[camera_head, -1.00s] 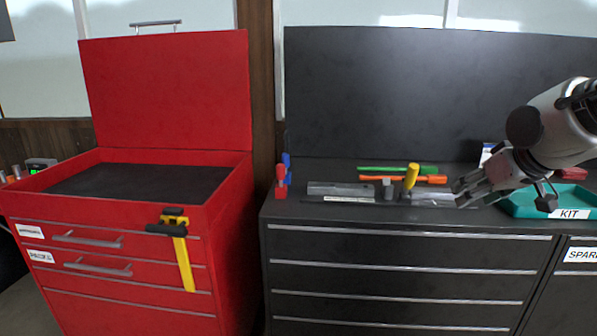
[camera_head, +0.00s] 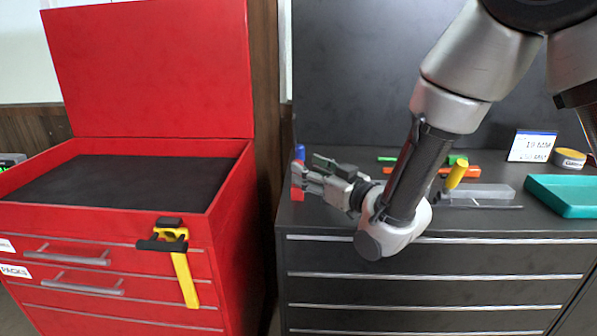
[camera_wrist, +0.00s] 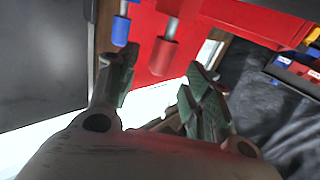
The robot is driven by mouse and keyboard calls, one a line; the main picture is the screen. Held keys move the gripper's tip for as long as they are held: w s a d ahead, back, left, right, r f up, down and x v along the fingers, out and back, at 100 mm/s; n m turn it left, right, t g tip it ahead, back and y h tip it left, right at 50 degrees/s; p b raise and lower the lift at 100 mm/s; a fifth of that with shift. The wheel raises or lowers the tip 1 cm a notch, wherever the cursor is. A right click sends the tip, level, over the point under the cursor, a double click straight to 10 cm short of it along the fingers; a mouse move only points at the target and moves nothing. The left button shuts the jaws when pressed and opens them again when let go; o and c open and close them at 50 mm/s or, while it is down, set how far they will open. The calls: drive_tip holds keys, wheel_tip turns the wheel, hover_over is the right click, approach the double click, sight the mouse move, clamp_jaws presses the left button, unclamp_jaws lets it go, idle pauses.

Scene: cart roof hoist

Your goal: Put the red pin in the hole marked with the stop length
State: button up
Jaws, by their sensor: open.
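The red pin (camera_head: 297,181) stands at the left end of the dark bench top, with a blue pin (camera_head: 299,152) close by. In the wrist view, the red pin (camera_wrist: 165,48) shows beyond and between the spread fingers, and the blue pin (camera_wrist: 121,27) is to its left. My gripper (camera_head: 308,170) is open, with its fingertips near the red pin and partly covering it in the head view. I cannot tell whether they touch. A clear ruler-like bar (camera_head: 487,190) lies on the bench beside a yellow handle (camera_head: 456,175). No marked hole can be made out.
A sign reading "19 MM" (camera_head: 532,146) stands at the back right, near a round tin (camera_head: 570,158) and a teal tray (camera_head: 570,196). A red tool cart (camera_head: 120,250) with a yellow-and-black tool (camera_head: 182,270) stands left. My arm hides the middle of the bench.

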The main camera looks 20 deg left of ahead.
drive_tip(key=x, duration=0.4)
drive_tip(key=shift+w+a, duration=0.2)
drive_tip(key=shift+a, duration=0.15)
drive_tip(key=shift+c, duration=0.4)
clamp_jaws()
